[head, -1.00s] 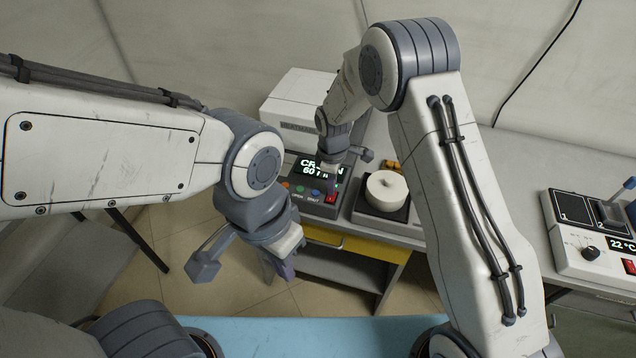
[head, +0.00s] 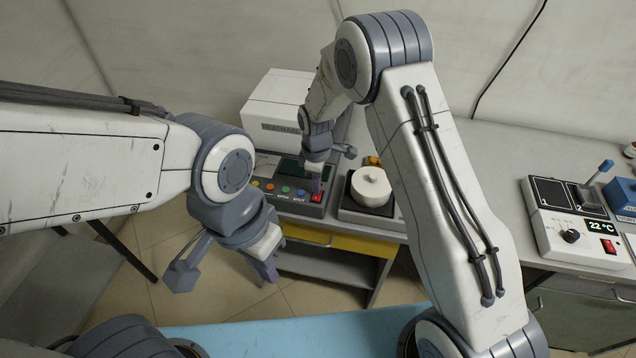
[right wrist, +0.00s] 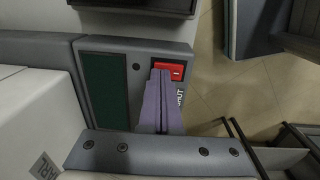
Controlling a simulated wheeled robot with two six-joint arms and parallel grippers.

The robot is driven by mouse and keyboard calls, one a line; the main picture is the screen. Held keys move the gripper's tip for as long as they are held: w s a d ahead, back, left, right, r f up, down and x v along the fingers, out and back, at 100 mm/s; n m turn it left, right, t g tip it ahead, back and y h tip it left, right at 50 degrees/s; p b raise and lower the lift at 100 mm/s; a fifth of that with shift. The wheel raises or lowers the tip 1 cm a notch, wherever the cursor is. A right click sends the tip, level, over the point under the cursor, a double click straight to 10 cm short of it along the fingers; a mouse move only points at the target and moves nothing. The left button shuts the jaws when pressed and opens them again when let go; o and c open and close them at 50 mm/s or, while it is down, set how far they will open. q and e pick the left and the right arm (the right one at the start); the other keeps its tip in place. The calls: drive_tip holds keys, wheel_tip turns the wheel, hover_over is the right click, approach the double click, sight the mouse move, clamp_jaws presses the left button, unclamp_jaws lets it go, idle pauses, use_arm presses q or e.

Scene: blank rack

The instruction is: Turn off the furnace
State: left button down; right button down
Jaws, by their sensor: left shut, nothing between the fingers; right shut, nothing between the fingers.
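The furnace (head: 289,97) is a white box on the bench, with a dark grey control panel (head: 265,171) in front. Its display (head: 290,169) is dark; in the right wrist view the display (right wrist: 105,90) is a blank green-black. A red rocker switch (right wrist: 175,68) sits at the panel's end, beside coloured buttons. My right gripper (head: 317,187) is shut and empty, its purple fingertips at the red switch; whether they touch it I cannot tell. My left gripper (head: 268,272) is shut and empty, hanging in front of the bench.
A white round piece (head: 371,184) stands on a device right of the panel. Farther right is a white unit (head: 566,222) with a knob, a red switch and a 22 °C display. A yellow drawer front (head: 345,240) is below the bench. My right arm crosses over the bench.

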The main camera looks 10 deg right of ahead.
drive_tip(key=shift+s+a+f, duration=0.2)
drive_tip(key=shift+s+f, duration=0.45)
drive_tip(key=shift+s, duration=0.1)
drive_tip(key=shift+r+p, duration=0.35)
drive_tip(key=shift+p, duration=0.05)
drive_tip(key=r+p, duration=0.2)
drive_tip(key=w+r+p, duration=0.1)
drive_tip(key=r, duration=0.2)
drive_tip(key=shift+r+p, duration=0.15)
drive_tip(key=shift+p, duration=0.2)
drive_tip(key=shift+d+r+b, duration=0.2)
drive_tip(key=shift+r+b, duration=0.3)
drive_tip(key=shift+b, duration=0.35)
wheel_tip(320, 180, up, 8)
drive_tip(key=b, duration=0.1)
drive_tip(key=shift+r, duration=0.15)
